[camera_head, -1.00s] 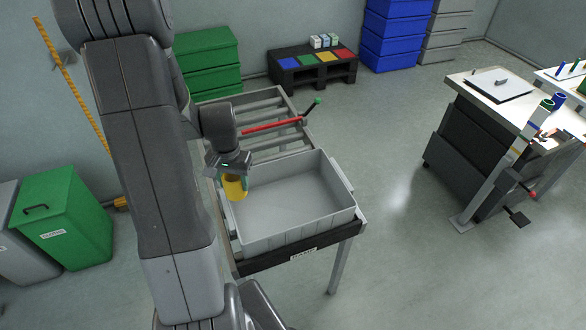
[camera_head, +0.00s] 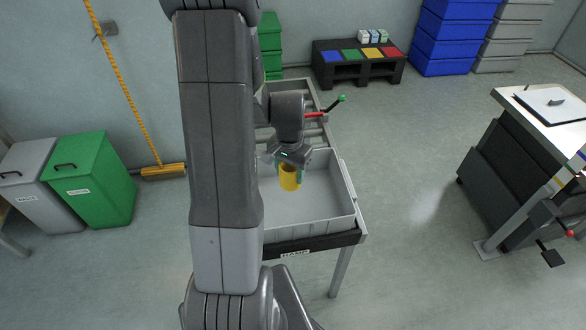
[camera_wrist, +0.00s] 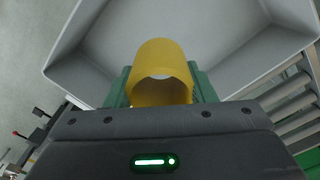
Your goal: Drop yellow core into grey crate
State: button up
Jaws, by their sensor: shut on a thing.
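The yellow core (camera_head: 289,181) is a short hollow cylinder. My gripper (camera_head: 290,172) is shut on it, with the green fingers on either side. In the head view it hangs over the inside of the grey crate (camera_head: 335,215). The wrist view shows the yellow core (camera_wrist: 160,62) between the fingers, with the empty floor and walls of the grey crate (camera_wrist: 225,75) beyond it. The crate is open and sits on the near end of a roller stand. My arm hides the crate's left side in the head view.
Green (camera_head: 93,180) and grey bins stand at the left. A workbench (camera_head: 530,150) stands at the right, with clear floor between it and the stand.

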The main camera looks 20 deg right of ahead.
notch_tip(320, 180, down, 4)
jog(key=shift+f+b, duration=0.2)
jog(key=shift+b, duration=1)
jog(key=o, duration=1)
notch_tip(320, 180, up, 14)
jog(key=shift+f+b, duration=0.1)
jog(key=shift+b, duration=0.35)
